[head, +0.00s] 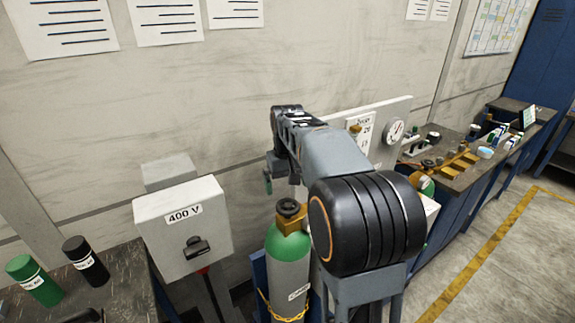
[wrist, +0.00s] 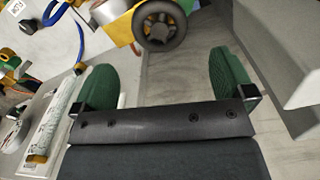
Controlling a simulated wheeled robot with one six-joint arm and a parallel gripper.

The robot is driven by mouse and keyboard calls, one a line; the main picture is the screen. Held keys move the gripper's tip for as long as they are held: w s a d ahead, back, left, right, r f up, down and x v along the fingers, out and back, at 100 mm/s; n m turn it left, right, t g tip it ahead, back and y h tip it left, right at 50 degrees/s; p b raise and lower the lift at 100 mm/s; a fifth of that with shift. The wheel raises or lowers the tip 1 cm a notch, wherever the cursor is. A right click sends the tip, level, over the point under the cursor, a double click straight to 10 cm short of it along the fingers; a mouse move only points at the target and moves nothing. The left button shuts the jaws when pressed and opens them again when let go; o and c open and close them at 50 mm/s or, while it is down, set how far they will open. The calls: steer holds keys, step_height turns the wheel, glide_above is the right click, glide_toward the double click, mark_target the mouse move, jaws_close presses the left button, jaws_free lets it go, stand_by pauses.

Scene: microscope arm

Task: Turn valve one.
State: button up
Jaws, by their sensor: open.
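A green-topped gas cylinder (head: 288,262) stands at the lower centre of the head view. A brass valve with a dark round handwheel (head: 289,207) sits on its top. A dark handwheel (wrist: 160,24) on a brass-coloured body shows at the top of the wrist view. I cannot read a number on either. My gripper (wrist: 165,82) is open and empty, its two green pads wide apart. The handwheel lies beyond the pads, between them across the picture and apart from both. In the head view my arm hides most of the gripper; one green pad shows left of it.
A grey 400 V box (head: 184,229) with a dark switch stands left of the cylinder. A panel with a round gauge (head: 394,132) is behind my arm. A cluttered bench (head: 463,182) runs along the right. A blue hose (wrist: 79,38) shows upper left in the wrist view.

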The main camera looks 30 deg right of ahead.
step_height(320, 180, up, 7)
stand_by(0.3)
steer(key=shift+r, duration=0.1)
steer(key=shift+w, duration=0.1)
stand_by(0.3)
steer(key=t, duration=0.1)
glide_toward(287, 202)
steer(key=shift+a+f+m, duration=0.3)
steer(key=shift+a+f, duration=0.15)
steer(key=s+a+f+t, duration=0.1)
steer(key=s+a+f, duration=0.2)
steer(key=s, duration=0.5)
steer(key=s+a+f+n+t, duration=0.1)
steer(key=s+a+f, duration=0.3)
steer(key=s, duration=0.4)
steer(key=shift+s+a+f+n+t, duration=0.2)
steer(key=shift+s+a+n+t, duration=0.1)
steer(key=shift+a+t, duration=0.4)
steer(key=shift+s+a+r, duration=0.2)
steer(key=shift+a+r, duration=0.15)
steer(key=shift+r, duration=0.25)
steer(key=shift+c, duration=0.3)
